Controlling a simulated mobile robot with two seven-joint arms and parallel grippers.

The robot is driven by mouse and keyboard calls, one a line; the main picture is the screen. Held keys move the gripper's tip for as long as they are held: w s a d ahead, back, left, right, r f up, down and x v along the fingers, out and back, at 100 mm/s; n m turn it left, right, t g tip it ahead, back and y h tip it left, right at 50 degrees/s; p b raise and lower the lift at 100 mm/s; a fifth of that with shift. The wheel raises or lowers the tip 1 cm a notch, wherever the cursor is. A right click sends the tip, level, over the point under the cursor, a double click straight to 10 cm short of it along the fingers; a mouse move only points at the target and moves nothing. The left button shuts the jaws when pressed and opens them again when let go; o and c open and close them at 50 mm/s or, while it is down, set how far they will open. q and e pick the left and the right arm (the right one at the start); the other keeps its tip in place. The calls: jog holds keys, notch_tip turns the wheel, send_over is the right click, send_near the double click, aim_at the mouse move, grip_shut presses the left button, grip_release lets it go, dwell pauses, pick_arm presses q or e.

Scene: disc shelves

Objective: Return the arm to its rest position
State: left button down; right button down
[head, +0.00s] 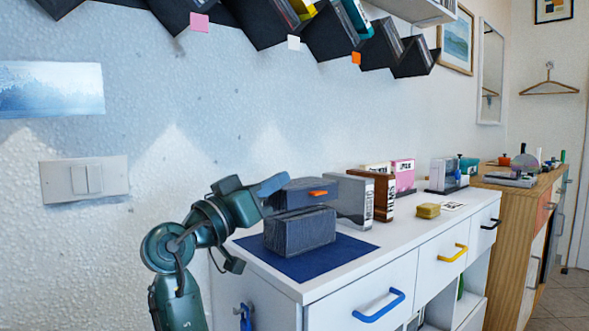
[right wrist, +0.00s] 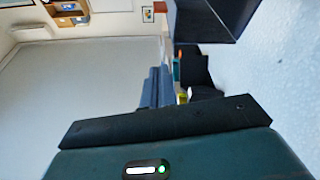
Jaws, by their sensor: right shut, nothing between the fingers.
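In the head view the fingers appear close to a dark case with an orange tag (head: 305,194); I cannot tell the gap in depth.
Below the tagged case, a dark ribbed box (head: 300,230) stands on a blue mat (head: 340,256). A grey box (head: 350,200) and a brown holder (head: 380,194) stand right of them. Dark angled wall shelves (head: 265,22) hang above. A wall switch (head: 85,179) is at left.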

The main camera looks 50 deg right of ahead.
jog(key=shift+v, duration=0.85)
jog(key=shift+w, duration=0.1)
